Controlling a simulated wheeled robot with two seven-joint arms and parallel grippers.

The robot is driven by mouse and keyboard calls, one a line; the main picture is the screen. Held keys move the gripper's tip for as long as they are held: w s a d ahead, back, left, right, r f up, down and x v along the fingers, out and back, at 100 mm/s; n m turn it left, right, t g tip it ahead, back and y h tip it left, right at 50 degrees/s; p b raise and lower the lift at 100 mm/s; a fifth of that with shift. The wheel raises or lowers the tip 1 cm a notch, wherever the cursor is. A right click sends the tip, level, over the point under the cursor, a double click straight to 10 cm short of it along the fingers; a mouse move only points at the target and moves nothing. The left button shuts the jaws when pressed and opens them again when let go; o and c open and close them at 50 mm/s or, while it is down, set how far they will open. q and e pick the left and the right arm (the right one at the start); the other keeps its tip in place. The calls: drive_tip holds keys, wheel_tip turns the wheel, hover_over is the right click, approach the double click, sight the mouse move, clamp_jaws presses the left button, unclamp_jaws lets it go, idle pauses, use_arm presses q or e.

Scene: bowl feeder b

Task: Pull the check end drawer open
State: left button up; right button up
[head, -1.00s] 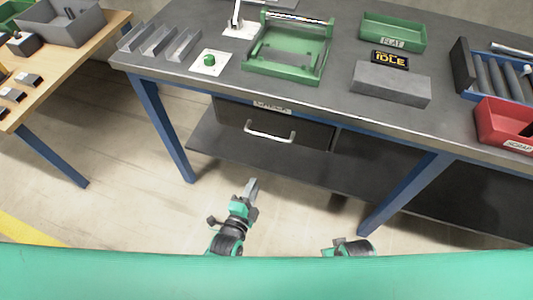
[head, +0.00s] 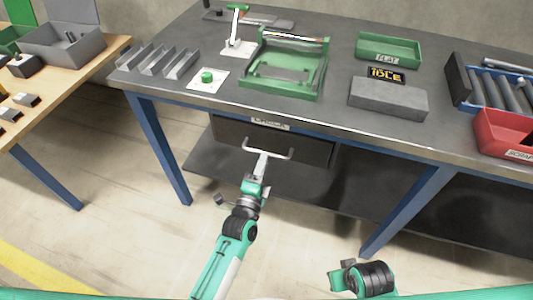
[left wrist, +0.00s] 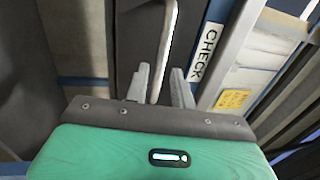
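The check end drawer (head: 300,147) is a dark front under the bench top, with a pale label above it. It looks shut, flush under the bench. Its light bar handle (head: 285,156) sticks out toward me, and the handle also shows in the left wrist view (left wrist: 169,40), beside the CHECK label (left wrist: 203,54).
The bench top (head: 230,98) overhangs the drawer, and blue legs (head: 158,145) stand at either side. A dark lower shelf (head: 215,170) runs below. On top are a green fixture (head: 285,92), a grey block (head: 388,98) and a red scrap bin (head: 500,130). The floor in front is clear.

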use_arm(q)
drive_tip(key=shift+x, duration=1.95)
clamp_jaws()
